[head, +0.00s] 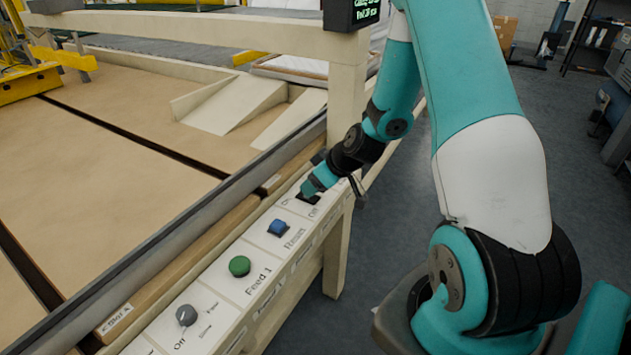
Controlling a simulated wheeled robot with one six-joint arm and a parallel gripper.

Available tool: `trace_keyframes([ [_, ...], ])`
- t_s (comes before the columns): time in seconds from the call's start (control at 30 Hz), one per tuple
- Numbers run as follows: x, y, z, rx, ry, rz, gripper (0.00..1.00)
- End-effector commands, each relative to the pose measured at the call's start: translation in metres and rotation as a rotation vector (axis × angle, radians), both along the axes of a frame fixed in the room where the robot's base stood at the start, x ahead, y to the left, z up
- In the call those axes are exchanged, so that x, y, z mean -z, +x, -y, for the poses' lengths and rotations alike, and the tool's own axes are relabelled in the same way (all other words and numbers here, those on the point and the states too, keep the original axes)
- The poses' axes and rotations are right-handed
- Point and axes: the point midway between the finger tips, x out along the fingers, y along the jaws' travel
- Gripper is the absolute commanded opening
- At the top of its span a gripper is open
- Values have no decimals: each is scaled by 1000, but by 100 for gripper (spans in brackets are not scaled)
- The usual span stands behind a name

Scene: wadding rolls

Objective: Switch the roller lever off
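A cream control panel (215,292) runs along the machine's front edge. At its far end a dark switch or lever (310,198) shows beside the labels "On" and "Off". My gripper (308,190) is right over it, pointing down, and hides most of it. I cannot tell whether they touch, which way the lever is set, or whether the fingers are open or shut. No word "roller" is readable there.
Nearer on the panel are a blue button (278,228) marked "Reset", a green button (239,266) marked "Feed 1" and a grey knob (186,315). A cream post (347,80) stands behind my gripper.

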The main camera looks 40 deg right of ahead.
Motion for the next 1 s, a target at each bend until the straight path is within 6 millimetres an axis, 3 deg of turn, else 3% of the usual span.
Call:
trace_keyframes([
  [0.27, -14, -10, 4, 3, -1, 2, 53],
  [0.7, -98, -74, 28, 5, -3, 3, 53],
  [1.0, -132, -100, 37, 3, -1, 2, 53],
])
